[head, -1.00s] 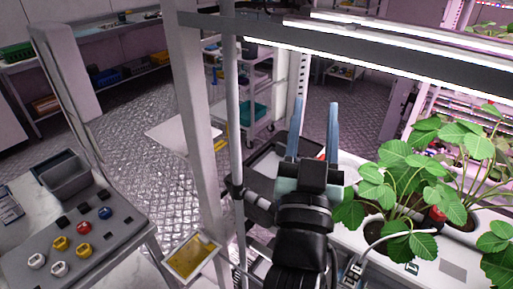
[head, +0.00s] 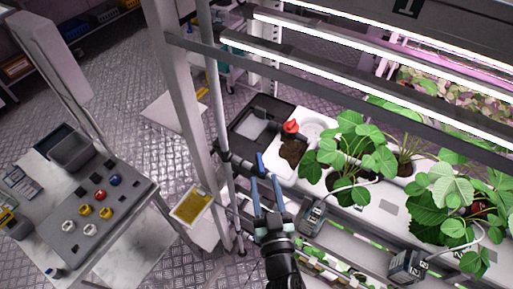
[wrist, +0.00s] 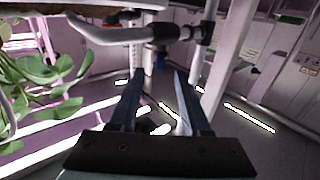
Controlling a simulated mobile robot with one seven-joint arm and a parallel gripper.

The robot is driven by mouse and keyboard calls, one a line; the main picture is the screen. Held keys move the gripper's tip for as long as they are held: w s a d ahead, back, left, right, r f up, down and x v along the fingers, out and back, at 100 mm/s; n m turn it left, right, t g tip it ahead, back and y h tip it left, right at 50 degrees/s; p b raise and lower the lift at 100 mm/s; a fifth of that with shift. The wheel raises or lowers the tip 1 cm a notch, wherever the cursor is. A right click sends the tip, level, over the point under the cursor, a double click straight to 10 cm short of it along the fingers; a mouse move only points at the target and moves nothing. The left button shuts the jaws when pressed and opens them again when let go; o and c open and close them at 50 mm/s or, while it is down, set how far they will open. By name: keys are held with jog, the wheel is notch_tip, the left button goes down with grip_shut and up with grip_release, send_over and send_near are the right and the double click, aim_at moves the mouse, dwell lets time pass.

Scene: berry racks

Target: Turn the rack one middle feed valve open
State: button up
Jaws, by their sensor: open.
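A small blue valve handle (head: 260,164) sits at the dark pipe fittings beside the rack's front left upright. It also shows in the wrist view (wrist: 161,62), hanging under the pipe fitting. My gripper (head: 266,181) is open and empty, its two blue fingers pointing at the handle from just in front. In the wrist view the handle lies beyond the gap between my fingertips (wrist: 160,76). I cannot tell the exact distance between them, and no contact is clear. Whether this is the middle valve I cannot tell.
A tray of potted strawberry plants (head: 390,200) stands to the right, with a red part (head: 291,127) at its left end. A bench (head: 90,215) with coloured knobs stands further left.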

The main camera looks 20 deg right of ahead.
aim_at(260, 164)
jog(key=x, duration=1)
jog(key=shift+b, duration=0.4)
grip_shut()
